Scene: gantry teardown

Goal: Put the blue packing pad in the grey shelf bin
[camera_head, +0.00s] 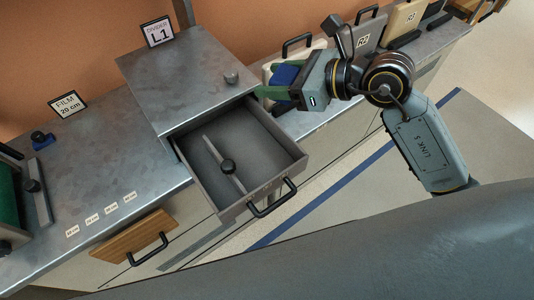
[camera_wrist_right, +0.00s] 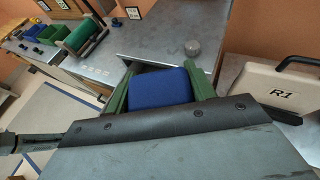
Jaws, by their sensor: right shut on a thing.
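The blue packing pad (camera_head: 286,75) is between the green fingers of my right gripper (camera_head: 277,82), to the right of the L1 cabinet. In the right wrist view the pad (camera_wrist_right: 160,88) sits between both fingers of the right gripper (camera_wrist_right: 159,84), its lower edge hidden by the gripper body. The right gripper is shut on the pad. I cannot pick out a grey shelf bin for certain in either view. My left gripper is not in view.
A grey drawer (camera_head: 181,151) stands open below the L1 cabinet (camera_head: 185,75), with a knobbed divider (camera_head: 227,166) inside. Handled cases, one marked R2 (camera_head: 368,41), stand along the bench to the right. Small green and blue bins (camera_wrist_right: 48,36) stand far left in the wrist view.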

